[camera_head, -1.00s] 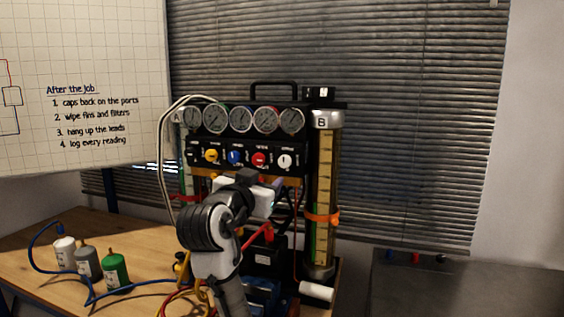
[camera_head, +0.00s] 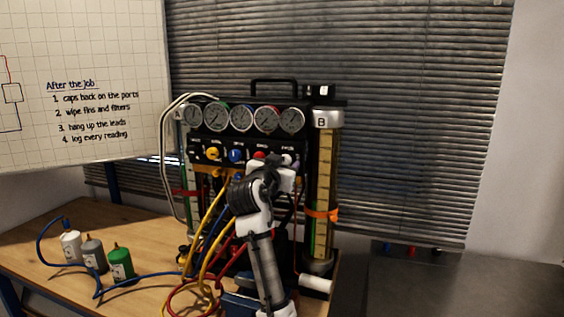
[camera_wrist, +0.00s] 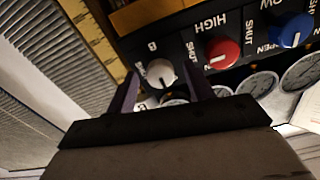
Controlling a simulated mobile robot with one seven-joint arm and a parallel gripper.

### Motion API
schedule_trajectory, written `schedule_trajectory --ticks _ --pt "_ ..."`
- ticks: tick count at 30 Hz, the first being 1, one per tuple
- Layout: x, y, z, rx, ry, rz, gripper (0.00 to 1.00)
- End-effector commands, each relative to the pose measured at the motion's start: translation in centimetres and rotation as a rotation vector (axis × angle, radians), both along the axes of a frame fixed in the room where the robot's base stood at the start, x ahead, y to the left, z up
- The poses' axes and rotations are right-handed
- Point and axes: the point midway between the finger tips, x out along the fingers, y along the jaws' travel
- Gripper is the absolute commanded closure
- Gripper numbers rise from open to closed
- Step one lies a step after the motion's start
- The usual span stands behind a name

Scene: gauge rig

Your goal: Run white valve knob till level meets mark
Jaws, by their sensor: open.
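The white valve knob (camera_wrist: 160,73) lies between the spread fingertips of my open gripper (camera_wrist: 163,88) in the wrist view. Its dark pointer line shows; I see no clear contact. In the head view the knob (camera_head: 287,159) is partly hidden behind my gripper (camera_head: 283,172). Column B (camera_head: 325,170), a tall tube with a yellowish scale, stands at the panel's right. An orange ring (camera_head: 321,214) sits around its lower part. Column A (camera_head: 190,190) at the left has a red ring and is partly covered by hoses. The liquid level is too small to tell.
The red knob (camera_wrist: 221,52) and blue knob (camera_wrist: 290,30) sit beside the white one. A yellow knob (camera_head: 213,153) is farther left. Gauges (camera_head: 241,119) line the panel above. Yellow, red and blue hoses (camera_head: 213,235) hang near my arm. Several small bottles (camera_head: 121,264) stand left.

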Motion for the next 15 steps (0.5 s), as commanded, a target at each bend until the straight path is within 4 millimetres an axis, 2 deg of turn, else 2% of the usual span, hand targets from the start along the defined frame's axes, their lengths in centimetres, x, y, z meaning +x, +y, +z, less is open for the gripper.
schedule_trajectory --ticks 5,6,15 --pt "0.00 0.02 -0.01 0.000 0.000 0.000 0.48" --pt "0.00 0.02 -0.01 0.000 0.000 0.000 0.50" --pt "-0.03 0.03 -0.01 0.000 0.000 0.000 0.90"
